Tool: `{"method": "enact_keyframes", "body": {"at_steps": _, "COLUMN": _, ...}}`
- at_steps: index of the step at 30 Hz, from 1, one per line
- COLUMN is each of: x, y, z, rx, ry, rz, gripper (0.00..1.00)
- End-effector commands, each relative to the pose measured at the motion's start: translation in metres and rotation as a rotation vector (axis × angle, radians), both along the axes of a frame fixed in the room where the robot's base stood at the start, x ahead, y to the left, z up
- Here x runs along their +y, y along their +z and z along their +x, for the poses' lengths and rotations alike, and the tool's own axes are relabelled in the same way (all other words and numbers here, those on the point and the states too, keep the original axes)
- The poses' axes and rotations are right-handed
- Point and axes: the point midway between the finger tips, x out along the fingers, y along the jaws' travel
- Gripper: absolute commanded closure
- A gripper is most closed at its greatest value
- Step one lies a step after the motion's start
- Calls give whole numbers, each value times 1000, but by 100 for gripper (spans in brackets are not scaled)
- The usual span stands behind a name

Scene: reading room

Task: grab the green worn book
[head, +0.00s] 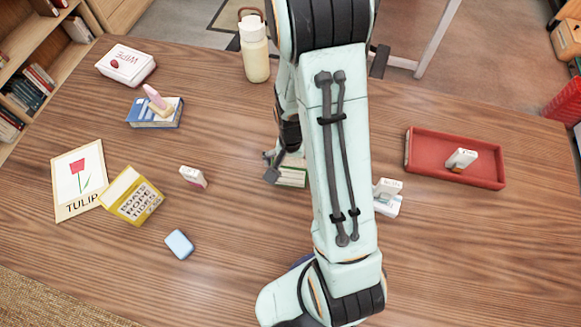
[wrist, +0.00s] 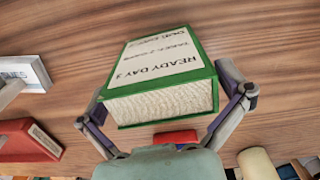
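The green worn book (wrist: 165,75) lies in the middle of the wrist view, with a green border, a pale cover reading "READY DAY 3" and its page edges towards me. In the head view only part of it (head: 292,178) shows beside my arm, which hides the rest. My gripper (wrist: 166,100) has its fingers spread wide, one on either side of the book. The fingers are very close to the book's sides; I cannot tell whether they touch. In the head view my gripper (head: 270,168) is partly hidden behind my arm.
A red tray (head: 425,170) with a white block stands to the right. A pink-white eraser (head: 193,177), yellow book (head: 132,195), tulip card (head: 75,165), blue block (head: 179,244), blue book (head: 143,117) and bottle (head: 254,55) stand around.

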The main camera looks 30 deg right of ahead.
Motion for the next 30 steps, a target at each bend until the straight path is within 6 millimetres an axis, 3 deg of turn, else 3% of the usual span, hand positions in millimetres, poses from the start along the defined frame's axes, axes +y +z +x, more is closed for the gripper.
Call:
{"method": "enact_keyframes", "body": {"at_steps": 1, "x": 0, "y": 0, "z": 0, "rx": 0, "ry": 0, "rz": 0, "gripper": 13}}
{"method": "enact_keyframes", "body": {"at_steps": 5, "x": 0, "y": 0, "z": 0, "rx": 0, "ry": 0, "rz": 0, "gripper": 53}}
{"method": "enact_keyframes", "body": {"at_steps": 17, "x": 0, "y": 5, "z": 0, "rx": 0, "ry": 1, "rz": 0, "gripper": 54}}
{"method": "enact_keyframes", "body": {"at_steps": 22, "x": 0, "y": 28, "z": 1, "rx": -5, "ry": 1, "rz": -2, "gripper": 54}}
{"method": "enact_keyframes", "body": {"at_steps": 30, "x": 0, "y": 85, "z": 1, "rx": -6, "ry": 0, "rz": -2, "gripper": 54}}
